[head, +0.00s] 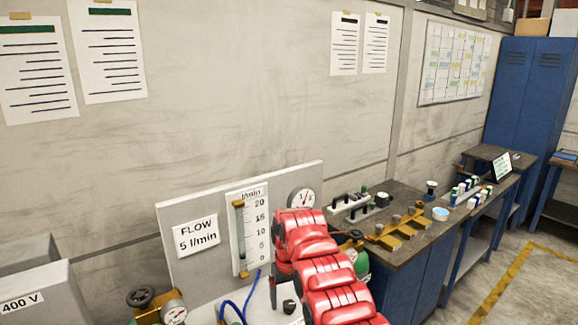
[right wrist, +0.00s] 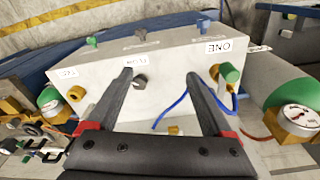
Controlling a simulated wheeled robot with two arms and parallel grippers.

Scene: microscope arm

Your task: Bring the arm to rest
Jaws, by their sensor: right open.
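My right gripper (right wrist: 160,77) shows in the right wrist view with its two dark fingers apart and nothing between them. The fingers point at the front of a pale grey box (right wrist: 170,63). A dark knob (right wrist: 139,81) on that box is close to the left fingertip; I cannot tell if they touch. In the head view my red right arm (head: 325,275) reaches up from the bottom edge in front of the flow panel (head: 185,270); its fingers are hidden there. No microscope arm shows in either view. My left gripper is not in view.
A blue hose (right wrist: 172,113), a green knob (right wrist: 229,73) and a gauge (right wrist: 297,120) are near the fingers. A bench (head: 400,255) with a yellow rack (head: 398,232) stands right of my arm. Open floor (head: 535,295) lies at the far right.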

